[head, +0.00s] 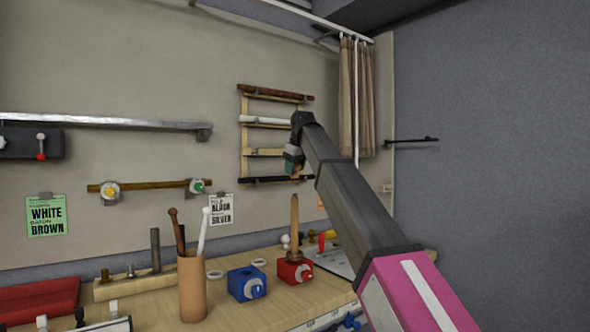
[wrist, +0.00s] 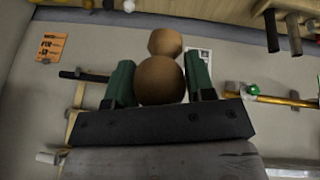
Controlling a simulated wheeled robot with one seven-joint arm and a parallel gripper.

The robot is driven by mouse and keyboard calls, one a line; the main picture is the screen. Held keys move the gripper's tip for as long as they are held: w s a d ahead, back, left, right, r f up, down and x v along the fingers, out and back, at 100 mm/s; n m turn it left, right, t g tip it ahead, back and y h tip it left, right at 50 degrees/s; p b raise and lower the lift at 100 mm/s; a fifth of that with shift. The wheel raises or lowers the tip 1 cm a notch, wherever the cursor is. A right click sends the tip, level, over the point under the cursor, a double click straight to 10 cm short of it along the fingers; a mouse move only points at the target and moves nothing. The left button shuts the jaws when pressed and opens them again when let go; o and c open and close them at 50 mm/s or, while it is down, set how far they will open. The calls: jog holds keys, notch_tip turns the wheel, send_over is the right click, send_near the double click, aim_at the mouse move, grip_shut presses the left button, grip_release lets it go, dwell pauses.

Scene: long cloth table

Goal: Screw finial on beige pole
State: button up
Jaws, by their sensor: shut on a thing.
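My gripper (wrist: 161,78) is shut on a brown finial (wrist: 160,82) made of two stacked balls; its green fingers press on the sides of the larger ball.
A blue clamp block (head: 246,284) stands left of the red one. A brown cup (head: 192,288) holding sticks is nearer the front left. The wall rack (head: 243,150) carries several rods. A curtain (head: 357,100) hangs at right. The air above the upright pole looks clear.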

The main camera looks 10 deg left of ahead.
aim_at(296, 174)
jog(key=shift+f, duration=0.1)
jog(key=shift+f, duration=2.25)
jog(key=shift+f, duration=0.9)
dwell(0.8)
jog(key=o, duration=1)
